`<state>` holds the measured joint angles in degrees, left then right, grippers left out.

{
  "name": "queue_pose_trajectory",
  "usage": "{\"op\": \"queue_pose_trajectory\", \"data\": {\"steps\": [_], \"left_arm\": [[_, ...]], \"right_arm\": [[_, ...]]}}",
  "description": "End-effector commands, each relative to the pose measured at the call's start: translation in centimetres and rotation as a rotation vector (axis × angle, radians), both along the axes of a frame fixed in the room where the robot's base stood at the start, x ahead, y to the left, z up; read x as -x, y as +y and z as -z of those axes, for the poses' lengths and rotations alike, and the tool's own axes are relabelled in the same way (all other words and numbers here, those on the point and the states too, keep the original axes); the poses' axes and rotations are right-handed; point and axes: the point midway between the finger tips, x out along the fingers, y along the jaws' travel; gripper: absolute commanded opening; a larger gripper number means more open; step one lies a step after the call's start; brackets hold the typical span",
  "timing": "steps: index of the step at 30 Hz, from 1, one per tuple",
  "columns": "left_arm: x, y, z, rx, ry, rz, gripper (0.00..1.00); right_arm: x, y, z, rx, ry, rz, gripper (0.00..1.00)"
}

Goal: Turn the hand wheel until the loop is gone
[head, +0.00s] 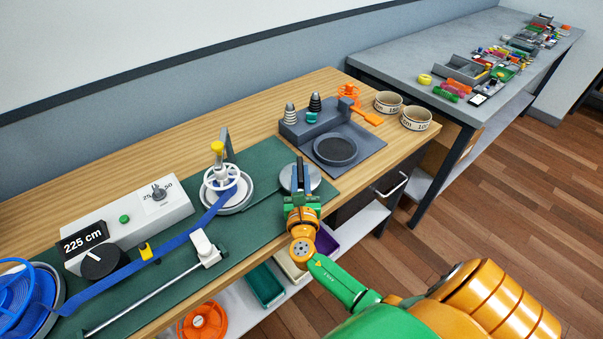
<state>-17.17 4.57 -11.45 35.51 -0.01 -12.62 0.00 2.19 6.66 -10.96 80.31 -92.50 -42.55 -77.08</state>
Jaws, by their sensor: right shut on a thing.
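A white spoked hand wheel (221,179) with a yellow knob (217,147) sits on a round pale base on the green mat. A blue strap (140,258) runs from the blue reel (22,297) at the far left, past a yellow-and-black piece, to the hand wheel. I cannot make out a clear loop in it. My right gripper (299,168) is to the right of the wheel, apart from it, over a pale round disc (315,179). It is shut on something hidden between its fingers. My left gripper is out of view.
A control box (165,208) reading 225 cm stands behind the strap. A white slider (206,247) on a metal rod lies in front. An orange wheel (203,320) is below the bench.

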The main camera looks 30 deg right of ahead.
Motion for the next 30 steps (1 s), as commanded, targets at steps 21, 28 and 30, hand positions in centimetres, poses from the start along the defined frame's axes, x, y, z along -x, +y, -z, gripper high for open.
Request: {"op": "queue_pose_trajectory", "data": {"steps": [21,28,30], "left_arm": [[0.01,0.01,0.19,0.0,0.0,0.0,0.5],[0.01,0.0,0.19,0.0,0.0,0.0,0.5],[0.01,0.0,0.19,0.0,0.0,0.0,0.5]], "right_arm": [[-0.07,0.07,-0.04,0.001,-0.002,0.059,0.31],[-0.06,0.07,-0.03,0.001,-0.001,0.059,0.5],[-0.06,0.06,-0.02,0.001,-0.001,0.059,0.5]]}}
